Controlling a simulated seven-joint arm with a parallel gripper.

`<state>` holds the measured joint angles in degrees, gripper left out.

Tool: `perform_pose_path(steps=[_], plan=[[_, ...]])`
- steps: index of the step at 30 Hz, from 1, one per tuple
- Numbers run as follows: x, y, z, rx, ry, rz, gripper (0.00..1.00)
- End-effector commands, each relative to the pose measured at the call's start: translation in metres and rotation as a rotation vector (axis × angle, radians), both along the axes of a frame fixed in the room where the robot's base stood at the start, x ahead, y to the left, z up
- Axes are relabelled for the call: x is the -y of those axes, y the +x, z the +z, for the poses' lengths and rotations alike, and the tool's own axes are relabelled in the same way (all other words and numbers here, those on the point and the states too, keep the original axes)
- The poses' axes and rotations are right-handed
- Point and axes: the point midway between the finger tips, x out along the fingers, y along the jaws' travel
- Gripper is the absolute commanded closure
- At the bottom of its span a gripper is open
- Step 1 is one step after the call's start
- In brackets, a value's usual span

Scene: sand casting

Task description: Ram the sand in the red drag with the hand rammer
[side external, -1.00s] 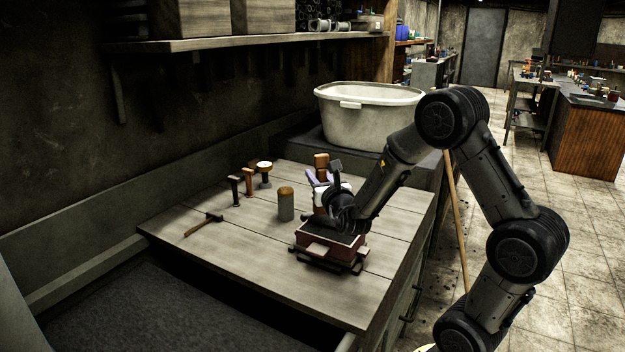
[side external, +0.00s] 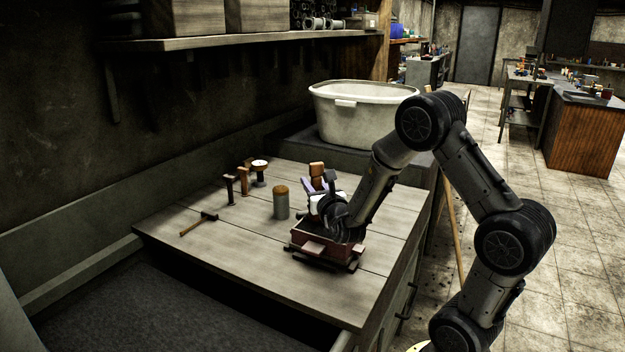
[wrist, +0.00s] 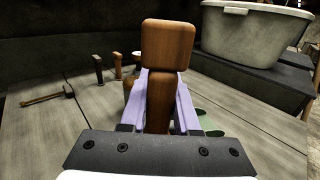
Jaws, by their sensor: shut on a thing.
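The red drag (side external: 309,246) sits on the bench near its right edge. It shows in the side view; much of its sand is hidden behind my wrist. My gripper (side external: 317,185) is over the drag, with its pale purple fingers shut on the hand rammer (side external: 317,169). In the wrist view, the rammer's brown wooden block-shaped end and shaft (wrist: 167,45) stand between the fingers. The rammer's lower end is hidden, so I cannot tell whether it touches the sand.
A grey cylinder with a tan top (side external: 281,205) stands left of the drag. Several small wooden-handled tools (side external: 244,180) stand further left, and a hammer (side external: 200,222) lies there. A white tub (side external: 362,115) is behind. The bench's front left is clear.

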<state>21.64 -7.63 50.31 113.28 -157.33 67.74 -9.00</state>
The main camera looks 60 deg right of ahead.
Motion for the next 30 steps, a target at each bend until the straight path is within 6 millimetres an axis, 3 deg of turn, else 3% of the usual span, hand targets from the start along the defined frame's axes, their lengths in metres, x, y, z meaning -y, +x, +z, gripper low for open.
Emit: perform_pose_path(steps=[13,23,30], plan=[[0.000,0.000,-0.002,0.000,0.000,0.000,1.00],[0.000,0.000,0.027,0.005,-0.003,0.000,1.00],[0.000,0.000,0.029,0.001,-0.002,0.000,1.00]])
